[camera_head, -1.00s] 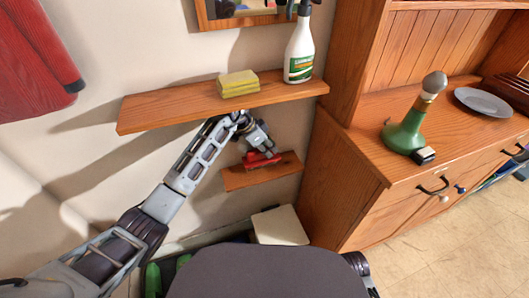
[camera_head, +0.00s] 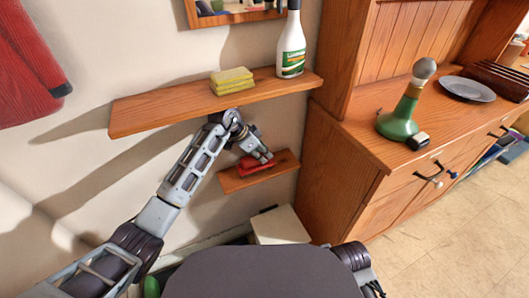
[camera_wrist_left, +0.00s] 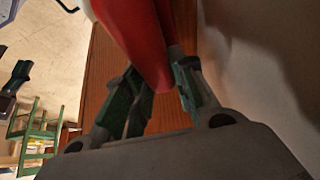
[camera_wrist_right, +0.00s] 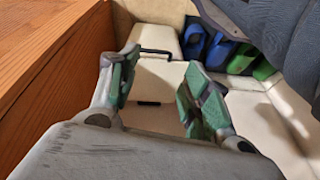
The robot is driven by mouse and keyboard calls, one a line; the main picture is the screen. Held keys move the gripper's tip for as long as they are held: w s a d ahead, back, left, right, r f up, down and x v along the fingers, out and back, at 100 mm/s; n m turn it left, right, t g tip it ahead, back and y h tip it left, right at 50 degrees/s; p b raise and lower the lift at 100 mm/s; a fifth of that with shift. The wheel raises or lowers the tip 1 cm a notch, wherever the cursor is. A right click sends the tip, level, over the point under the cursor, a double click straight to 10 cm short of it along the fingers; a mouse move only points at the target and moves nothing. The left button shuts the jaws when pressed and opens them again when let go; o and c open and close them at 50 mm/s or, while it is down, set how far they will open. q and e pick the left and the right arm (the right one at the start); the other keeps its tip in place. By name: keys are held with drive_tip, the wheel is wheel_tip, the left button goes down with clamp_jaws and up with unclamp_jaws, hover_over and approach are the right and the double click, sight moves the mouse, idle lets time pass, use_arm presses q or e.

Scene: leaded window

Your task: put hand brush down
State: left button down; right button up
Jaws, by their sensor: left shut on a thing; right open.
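The hand brush (camera_head: 250,166) is red and lies at the lower, smaller wooden shelf (camera_head: 238,183) on the wall. My left gripper (camera_head: 266,157) reaches under the upper shelf and is shut on the brush. In the left wrist view the red brush (camera_wrist_left: 138,38) sits between the green-padded fingers, with the brown shelf wood (camera_wrist_left: 100,75) behind it. Whether the brush rests fully on the shelf I cannot tell. My right gripper (camera_wrist_right: 155,95) is open and empty in the right wrist view, beside a wooden cabinet side.
The upper shelf (camera_head: 150,115) holds yellow sponges (camera_head: 232,80) and a spray bottle (camera_head: 291,45). A wooden dresser (camera_head: 345,165) stands to the right with a green bottle-like object (camera_head: 402,115) and a grey plate (camera_head: 467,89). A pale box (camera_head: 279,226) stands below the lower shelf.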

use_arm(q)
drive_tip(key=c, duration=1.5)
unclamp_jaws()
drive_tip(key=shift+c, duration=0.2)
drive_tip(key=o, duration=0.4)
drive_tip(key=shift+a, duration=0.15)
